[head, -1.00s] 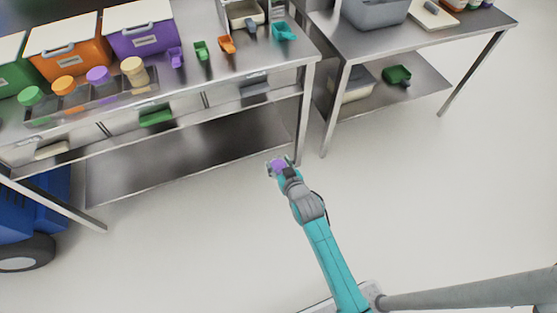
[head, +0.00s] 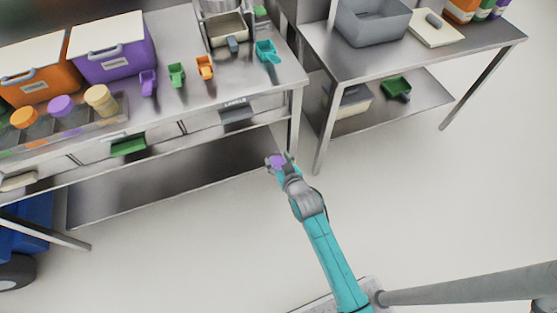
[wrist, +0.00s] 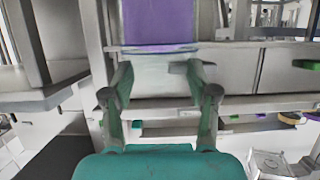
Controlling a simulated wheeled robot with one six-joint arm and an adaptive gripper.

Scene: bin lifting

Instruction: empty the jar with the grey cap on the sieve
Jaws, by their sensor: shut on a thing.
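My gripper (head: 277,162) is shut on a clear jar with a purple upper part, held over the floor in front of the left bench. The held jar (wrist: 158,25) fills the upper middle of the wrist view, between the two fingers. I cannot tell whether its purple part is a cap or contents. No grey cap shows on any jar. A round metal vessel (head: 214,6) at the top edge of the head view is cut off; I cannot tell whether it is the sieve.
The left bench (head: 255,85) carries an orange bin (head: 40,88), a purple bin (head: 115,60), a rack of capped jars, several coloured scoops and a small tray (head: 228,30). A second bench (head: 440,55) at right holds a grey tub (head: 370,25). The floor at right is clear.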

